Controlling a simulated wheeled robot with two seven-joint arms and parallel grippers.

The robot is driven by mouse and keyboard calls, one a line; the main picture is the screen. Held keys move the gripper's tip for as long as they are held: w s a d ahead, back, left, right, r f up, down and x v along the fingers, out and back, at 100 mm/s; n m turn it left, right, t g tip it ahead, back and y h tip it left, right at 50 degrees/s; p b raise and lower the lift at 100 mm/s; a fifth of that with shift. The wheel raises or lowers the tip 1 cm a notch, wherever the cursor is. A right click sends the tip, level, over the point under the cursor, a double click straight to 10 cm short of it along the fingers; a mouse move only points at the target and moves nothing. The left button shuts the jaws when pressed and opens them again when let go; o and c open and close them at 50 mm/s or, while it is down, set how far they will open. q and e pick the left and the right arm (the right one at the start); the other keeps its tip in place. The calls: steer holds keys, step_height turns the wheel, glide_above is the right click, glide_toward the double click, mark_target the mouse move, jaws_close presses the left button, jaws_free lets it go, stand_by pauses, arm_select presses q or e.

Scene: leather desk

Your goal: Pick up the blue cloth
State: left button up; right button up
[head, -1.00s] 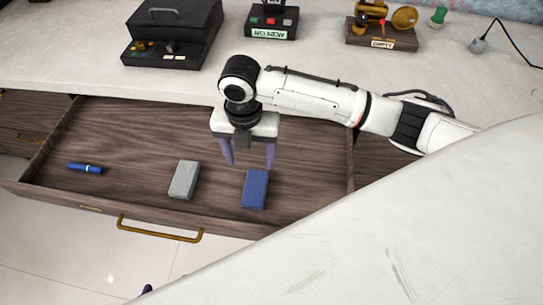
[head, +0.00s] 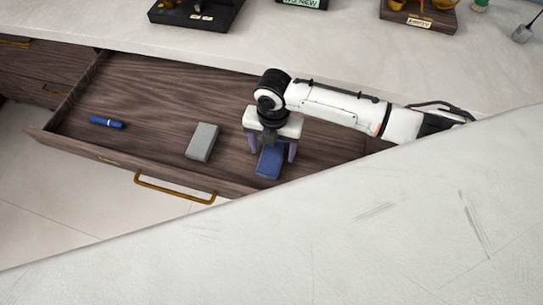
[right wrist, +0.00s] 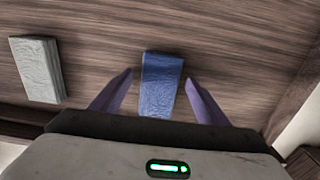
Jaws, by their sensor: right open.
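The blue cloth (head: 269,162) is a folded block lying in the open wooden drawer. It also shows in the right wrist view (right wrist: 161,82), between the two purple fingers. My right gripper (head: 273,158) is open and over the blue cloth, with a finger on each side of it. In the right wrist view my right gripper (right wrist: 160,95) has a gap on both sides of the cloth. The head view does not show clearly how high the fingertips are above the drawer floor. My left gripper is not in view.
A grey folded block (head: 202,142) lies left of the blue cloth, also in the right wrist view (right wrist: 37,70). A blue pen (head: 106,122) lies further left. The drawer front (head: 120,165) with its brass handle (head: 172,190) bounds the near side.

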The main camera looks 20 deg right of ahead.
mark_target(273, 152)
steer(key=c, duration=1.1)
steer(key=shift+r, duration=0.1)
steer(key=shift+c, duration=0.2)
step_height(273, 152, up, 10)
steer(key=shift+p, duration=0.35)
